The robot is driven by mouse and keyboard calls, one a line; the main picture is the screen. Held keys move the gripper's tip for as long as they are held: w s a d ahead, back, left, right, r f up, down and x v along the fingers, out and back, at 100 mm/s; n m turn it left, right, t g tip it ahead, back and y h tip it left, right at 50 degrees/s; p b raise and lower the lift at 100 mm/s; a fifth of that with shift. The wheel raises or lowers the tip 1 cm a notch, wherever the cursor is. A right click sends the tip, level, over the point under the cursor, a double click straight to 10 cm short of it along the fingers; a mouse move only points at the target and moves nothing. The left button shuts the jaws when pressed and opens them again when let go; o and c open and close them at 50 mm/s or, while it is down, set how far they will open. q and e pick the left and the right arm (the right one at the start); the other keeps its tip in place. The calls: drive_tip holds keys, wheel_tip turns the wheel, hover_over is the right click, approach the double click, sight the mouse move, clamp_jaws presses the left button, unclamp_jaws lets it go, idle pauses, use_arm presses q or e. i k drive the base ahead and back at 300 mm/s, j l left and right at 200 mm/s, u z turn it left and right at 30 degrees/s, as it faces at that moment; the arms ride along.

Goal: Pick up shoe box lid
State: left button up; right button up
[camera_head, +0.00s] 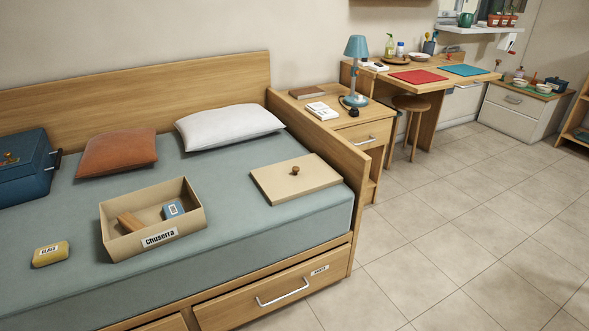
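The shoe box lid (280,187) is a flat tan panel with a small brown knob (295,170) on top. It lies flat on the bed's teal cover, near the right edge. The open shoe box (129,243) stands to its left, apart from it, with a label reading "Chuserra" on its front. Inside the box are a brown block (130,221) and a blue item with a white label (174,209). Neither of my grippers shows in this view.
A yellow labelled block (50,254), a blue case (24,172), an orange pillow (117,153) and a white pillow (228,127) lie on the bed. A nightstand with a blue lamp (356,48) stands beyond the bed's right side. The tiled floor (450,240) at right is clear.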

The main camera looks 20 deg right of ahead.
sight(280, 183)
drive_tip(key=i+l+u, duration=0.1)
drive_tip(key=l, duration=0.3)
drive_tip(key=i+l+u, duration=0.1)
drive_tip(key=i+l, duration=0.15)
drive_tip(key=l, duration=0.15)
drive_tip(key=i+l+u, duration=0.1)
drive_tip(key=l, duration=0.3)
drive_tip(key=i+l, duration=0.25)
drive_tip(key=l, duration=0.2)
drive_tip(key=i+l+u, duration=0.15)
drive_tip(key=l, duration=0.25)
drive_tip(key=i+l+u, duration=0.1)
drive_tip(key=l, duration=0.35)
drive_tip(key=i+l+u, duration=0.1)
drive_tip(key=l, duration=0.35)
drive_tip(key=i+l+u, duration=0.1)
drive_tip(key=l, duration=0.35)
